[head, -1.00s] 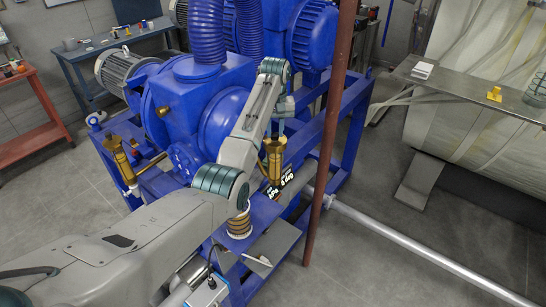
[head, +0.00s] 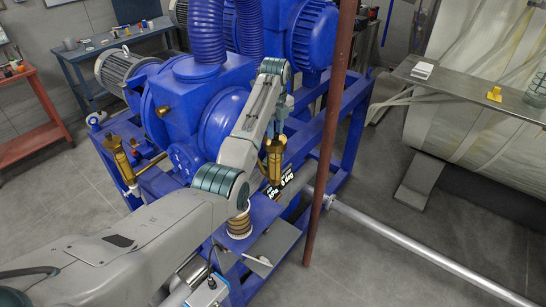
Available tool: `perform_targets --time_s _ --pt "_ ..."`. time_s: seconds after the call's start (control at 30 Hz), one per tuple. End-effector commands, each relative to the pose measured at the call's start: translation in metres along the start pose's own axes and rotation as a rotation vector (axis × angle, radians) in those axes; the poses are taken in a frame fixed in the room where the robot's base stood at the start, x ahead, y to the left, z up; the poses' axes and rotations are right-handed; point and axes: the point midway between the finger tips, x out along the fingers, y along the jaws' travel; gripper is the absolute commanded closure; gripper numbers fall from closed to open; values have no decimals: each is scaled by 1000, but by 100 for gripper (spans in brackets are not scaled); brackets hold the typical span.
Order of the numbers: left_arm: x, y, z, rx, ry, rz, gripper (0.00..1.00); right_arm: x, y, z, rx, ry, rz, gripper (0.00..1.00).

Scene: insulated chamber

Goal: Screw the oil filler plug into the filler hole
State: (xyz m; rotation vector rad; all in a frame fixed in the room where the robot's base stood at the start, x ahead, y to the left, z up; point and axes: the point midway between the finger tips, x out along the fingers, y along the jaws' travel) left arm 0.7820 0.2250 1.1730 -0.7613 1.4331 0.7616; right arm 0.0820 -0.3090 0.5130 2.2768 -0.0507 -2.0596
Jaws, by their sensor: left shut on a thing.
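My left arm reaches in from the lower left, and my left gripper (head: 278,128) points down at the blue pump machine (head: 205,88). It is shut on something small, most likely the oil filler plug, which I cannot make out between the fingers. Right below the fingertips stands an upright brass fitting (head: 274,160) with a wide top. The filler hole itself is not clear to see; my arm and gripper cover part of that area. I cannot tell whether the held piece touches the fitting. My right gripper is not in view.
A similar brass fitting (head: 117,160) stands at the machine's left. A brown vertical post (head: 329,130) rises close to the right of my gripper. A blue bench (head: 113,48) and a red table (head: 38,105) are at the left. A grey shelf (head: 455,88) is at the right.

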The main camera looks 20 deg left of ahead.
Motion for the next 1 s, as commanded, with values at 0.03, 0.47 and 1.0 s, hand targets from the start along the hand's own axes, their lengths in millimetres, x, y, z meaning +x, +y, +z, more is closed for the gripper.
perform_targets --time_s 0.03,0.47,1.0 --pt "1 0 -1 113 2 2 100 0 0 0 0 0 0 65" --pt "1 0 0 280 1 1 52 0 1 0 -1 0 1 65" --pt "1 0 0 207 0 0 69 0 3 0 -1 0 3 65"
